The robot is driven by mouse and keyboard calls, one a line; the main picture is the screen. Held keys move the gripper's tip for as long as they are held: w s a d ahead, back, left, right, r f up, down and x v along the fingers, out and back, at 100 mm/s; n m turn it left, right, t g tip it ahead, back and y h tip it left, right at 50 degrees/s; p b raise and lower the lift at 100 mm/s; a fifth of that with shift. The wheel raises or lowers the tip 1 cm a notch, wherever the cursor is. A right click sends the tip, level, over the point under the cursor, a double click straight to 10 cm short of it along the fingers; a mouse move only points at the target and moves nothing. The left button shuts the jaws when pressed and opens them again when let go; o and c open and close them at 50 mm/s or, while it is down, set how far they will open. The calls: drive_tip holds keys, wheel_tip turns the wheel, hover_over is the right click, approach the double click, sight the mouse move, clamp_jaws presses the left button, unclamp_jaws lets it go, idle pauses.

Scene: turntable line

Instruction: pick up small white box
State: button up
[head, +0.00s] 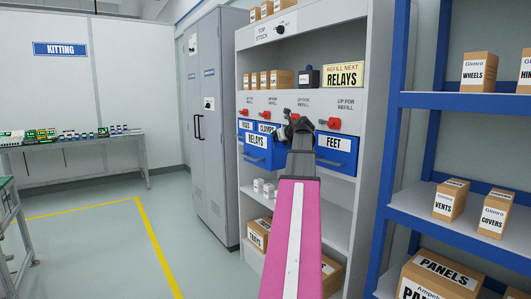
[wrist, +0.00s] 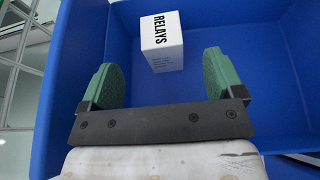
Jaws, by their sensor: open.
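A small white box (wrist: 162,45) marked RELAYS stands inside a blue bin (wrist: 240,40) in the wrist view, near its far wall. My gripper (wrist: 160,72) is open, with its two green finger pads spread apart at the lower left and right of the box. The box shows between and just beyond the pads, and I see no contact. In the head view, my arm reaches up to the blue RELAYS bin (head: 258,158) on the grey rack. There my fingers and the box inside cannot be made out.
A blue FEET bin (head: 336,153) is right of my wrist; red knobs (head: 334,123) line the ledge above. Small white boxes (head: 258,185) stand on the shelf below. A blue-framed shelf (head: 440,103) with cartons is at the right. The floor at left is clear.

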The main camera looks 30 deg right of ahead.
drive_tip(key=x, duration=0.9)
drive_tip(key=shift+s+d, duration=0.1)
drive_tip(key=c, duration=1.1)
